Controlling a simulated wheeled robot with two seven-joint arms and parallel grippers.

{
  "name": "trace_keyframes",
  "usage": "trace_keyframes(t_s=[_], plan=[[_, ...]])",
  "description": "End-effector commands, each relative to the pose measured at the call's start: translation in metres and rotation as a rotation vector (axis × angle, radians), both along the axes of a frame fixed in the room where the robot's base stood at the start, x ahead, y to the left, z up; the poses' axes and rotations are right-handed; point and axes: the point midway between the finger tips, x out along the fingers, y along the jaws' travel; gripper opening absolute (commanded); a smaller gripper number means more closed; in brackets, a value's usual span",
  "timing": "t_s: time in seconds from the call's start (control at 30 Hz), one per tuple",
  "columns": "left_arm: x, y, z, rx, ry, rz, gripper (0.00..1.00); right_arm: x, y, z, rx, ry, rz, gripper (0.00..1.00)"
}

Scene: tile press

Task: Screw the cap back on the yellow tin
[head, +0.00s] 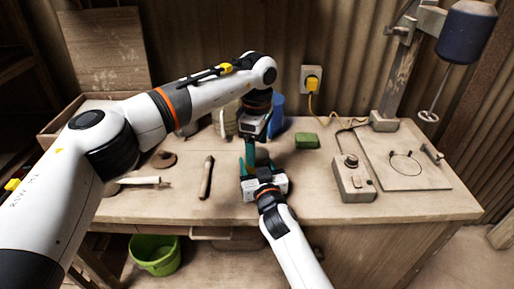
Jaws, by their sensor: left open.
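My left gripper (250,154) points down over the middle of the bench and is open, with a teal finger showing below its body. My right gripper (260,167) reaches in from the front, just below the left one, with its teal fingers pointing away across the bench. A small dark object (262,157) shows at the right gripper's fingers; I cannot tell whether it is held or what it is. I cannot make out the yellow tin or its cap; the grippers and my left arm cover part of the bench.
A green block (307,140) and a blue container (277,113) stand behind the grippers. A control box (352,180) and a board with a wire loop (405,170) are at right. Wooden-handled tools (206,177) lie at left. A green bucket (154,254) stands below the bench.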

Motion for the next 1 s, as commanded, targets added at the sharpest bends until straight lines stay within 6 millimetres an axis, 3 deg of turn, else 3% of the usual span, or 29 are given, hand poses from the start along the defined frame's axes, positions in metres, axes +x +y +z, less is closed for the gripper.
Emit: trace_keyframes(t_s=[0.23,0.67,0.77,1.0], plan=[[0.0,0.0,0.031,-0.001,0.0,0.0,0.76,0.0,0.0,-0.001,-0.001,0.002,0.0,0.0],[0.0,0.0,0.034,0.001,0.0,0.06,0.73,0.0,0.0,-0.001,-0.001,0.001,0.0,0.0],[0.0,-0.001,0.037,0.0,0.0,0.186,0.73,0.0,0.0,-0.001,-0.001,0.001,0.0,0.0],[0.0,-0.001,0.049,0.001,0.001,0.704,0.73,0.0,0.0,-0.001,-0.001,0.001,0.0,0.0]])
